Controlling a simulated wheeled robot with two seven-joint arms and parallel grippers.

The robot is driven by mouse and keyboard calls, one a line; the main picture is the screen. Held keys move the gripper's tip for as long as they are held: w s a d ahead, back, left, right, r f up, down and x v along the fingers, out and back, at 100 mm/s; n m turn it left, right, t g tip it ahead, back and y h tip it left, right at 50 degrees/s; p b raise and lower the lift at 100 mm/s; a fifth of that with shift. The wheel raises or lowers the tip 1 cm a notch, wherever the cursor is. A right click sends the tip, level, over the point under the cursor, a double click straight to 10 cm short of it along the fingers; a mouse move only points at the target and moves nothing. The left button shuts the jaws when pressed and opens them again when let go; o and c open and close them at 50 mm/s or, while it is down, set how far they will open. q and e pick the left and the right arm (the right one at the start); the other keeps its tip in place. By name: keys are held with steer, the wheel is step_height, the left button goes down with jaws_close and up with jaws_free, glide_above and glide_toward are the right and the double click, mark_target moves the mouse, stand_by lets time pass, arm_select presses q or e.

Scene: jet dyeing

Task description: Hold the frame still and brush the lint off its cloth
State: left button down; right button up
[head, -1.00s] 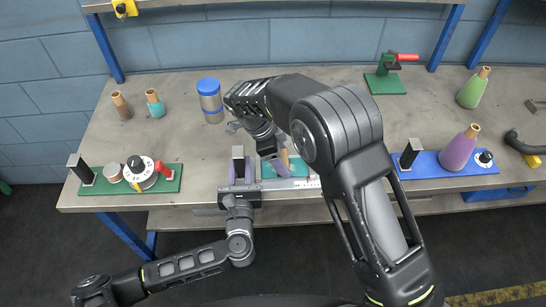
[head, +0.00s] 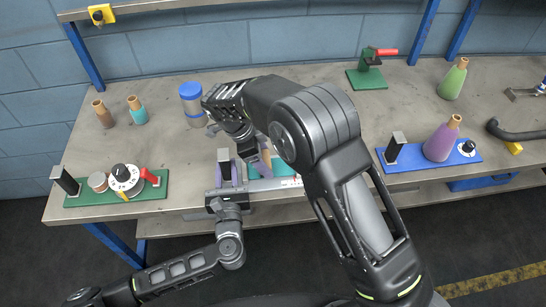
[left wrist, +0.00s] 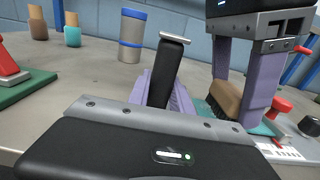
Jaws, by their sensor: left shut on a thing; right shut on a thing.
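The frame's teal cloth (head: 284,168) shows in the head view at the front edge of the bench, partly hidden by my right arm. It also shows in the left wrist view (left wrist: 268,128). My left gripper (head: 228,172) is shut at the frame's left end, its purple fingers (left wrist: 165,92) around a black post with a grey top (left wrist: 172,62). My right gripper (head: 258,160) is shut on a brown brush (left wrist: 227,100), held low over the cloth. Whether the bristles touch the cloth is unclear. Lint cannot be made out.
A blue-lidded can (head: 192,104) stands behind the grippers. Two small bottles (head: 120,112) are at the back left. A green board with a dial (head: 122,180) lies left, a blue board with a purple cone (head: 440,143) right. A green clamp stand (head: 369,70) is at the back.

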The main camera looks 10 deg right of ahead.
steer(key=shift+a, duration=1.6)
steer(key=shift+a+r, duration=0.1)
steer(key=shift+r, duration=0.05)
step_height(320, 180, up, 8)
arm_select(q)
steer(key=c, duration=1.1)
jaws_free()
steer(key=shift+r, duration=0.1)
